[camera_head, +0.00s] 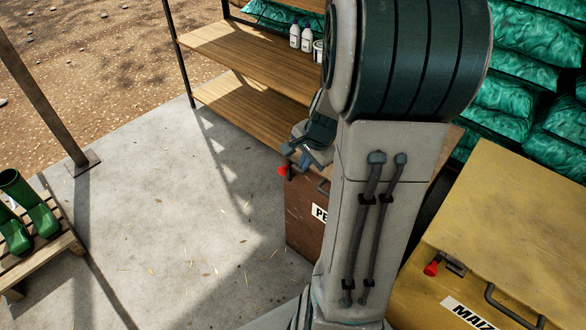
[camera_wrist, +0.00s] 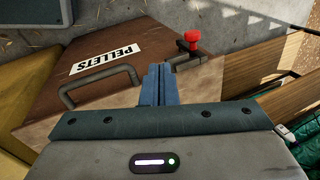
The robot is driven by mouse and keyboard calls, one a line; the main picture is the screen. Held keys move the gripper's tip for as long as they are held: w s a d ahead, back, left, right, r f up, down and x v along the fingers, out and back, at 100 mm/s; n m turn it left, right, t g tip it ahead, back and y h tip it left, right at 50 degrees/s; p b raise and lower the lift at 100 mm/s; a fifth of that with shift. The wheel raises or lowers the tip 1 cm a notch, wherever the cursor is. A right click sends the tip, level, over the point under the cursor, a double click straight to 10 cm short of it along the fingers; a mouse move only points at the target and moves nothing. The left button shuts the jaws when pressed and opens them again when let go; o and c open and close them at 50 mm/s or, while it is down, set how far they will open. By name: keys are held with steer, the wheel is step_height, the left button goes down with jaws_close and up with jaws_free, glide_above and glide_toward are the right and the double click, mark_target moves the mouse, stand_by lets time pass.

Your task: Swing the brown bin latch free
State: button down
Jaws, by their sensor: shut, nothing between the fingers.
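The brown bin (camera_head: 303,222) stands behind my arm in the head view, mostly hidden by it. In the wrist view the brown bin (camera_wrist: 120,45) shows its PELLETS label and a dark handle. Its latch (camera_wrist: 187,60) is a dark bar with a red knob (camera_wrist: 193,36), just right of my fingertips. The red knob also shows in the head view (camera_head: 283,170) at the bin's upper corner. My gripper (camera_wrist: 158,70) is shut and empty, its fingers beside the latch. I cannot tell whether they touch it.
A yellow bin (camera_head: 500,230) labelled MAIZE, with its own red-knobbed latch (camera_head: 432,268), stands at right. A wooden shelf (camera_head: 250,55) with bottles is behind. Green sacks (camera_head: 515,60) are stacked at back right. Green boots (camera_head: 30,205) stand on a pallet at left. Concrete floor between is clear.

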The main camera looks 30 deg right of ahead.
steer(key=b, duration=0.3)
glide_toward(289, 171)
steer(key=s+a+f, duration=0.2)
steer(key=s+f, duration=0.3)
steer(key=w, duration=0.4)
steer(key=shift+w+a+r, duration=0.1)
steer(key=shift+w+a, duration=0.05)
steer(key=shift+a, duration=0.15)
steer(key=shift+r, duration=0.1)
